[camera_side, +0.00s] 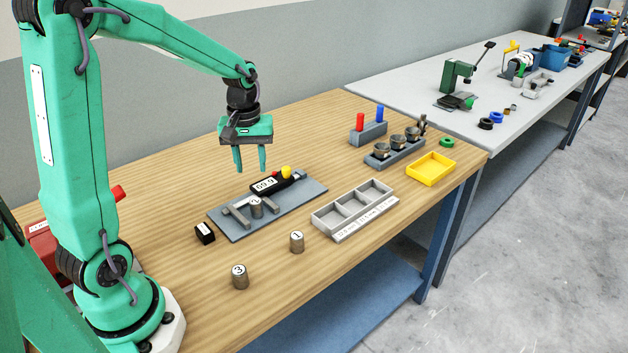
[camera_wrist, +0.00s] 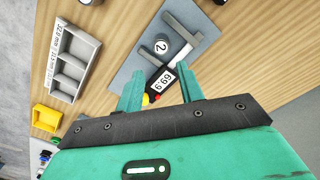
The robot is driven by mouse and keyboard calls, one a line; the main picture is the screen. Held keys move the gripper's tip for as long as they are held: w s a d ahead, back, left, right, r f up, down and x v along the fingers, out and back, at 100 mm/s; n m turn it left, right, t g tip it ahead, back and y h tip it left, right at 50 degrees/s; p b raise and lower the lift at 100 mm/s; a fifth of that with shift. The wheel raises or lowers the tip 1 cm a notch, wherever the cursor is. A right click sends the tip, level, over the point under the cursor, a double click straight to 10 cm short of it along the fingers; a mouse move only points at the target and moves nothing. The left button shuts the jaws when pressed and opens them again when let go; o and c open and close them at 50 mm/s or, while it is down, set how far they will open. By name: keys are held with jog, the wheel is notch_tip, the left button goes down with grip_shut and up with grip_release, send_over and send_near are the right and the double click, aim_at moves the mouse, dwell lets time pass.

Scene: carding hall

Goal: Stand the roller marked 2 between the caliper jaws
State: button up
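The roller marked 2 (camera_side: 256,209) is a small metal cylinder standing upright between the jaws of the caliper (camera_side: 238,215). The caliper lies on a grey plate (camera_side: 308,189) and has a black display (camera_side: 266,187). The roller marked 2 (camera_wrist: 160,47) shows its numbered top in the wrist view; whether both jaws touch it I cannot tell. My gripper (camera_side: 250,168) is open and empty above the display end of the caliper, apart from the roller. Its two fingers are spread in the wrist view (camera_wrist: 161,88).
The roller marked 1 (camera_side: 297,243) and the roller marked 3 (camera_side: 239,278) stand in front of the plate. A grey compartment tray (camera_side: 386,206), a yellow tray (camera_side: 431,168), a black block (camera_side: 204,234) and a rack of metal parts (camera_side: 381,160) stand around it.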

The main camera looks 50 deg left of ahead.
jog(key=s+d+r+m+t, duration=0.5)
jog(key=s+d+r+m, duration=0.5)
jog(key=s+d, duration=0.2)
jog(key=shift+s+d+r, duration=0.15)
jog(key=shift+s+d, duration=0.2)
jog(key=shift+s, duration=0.2)
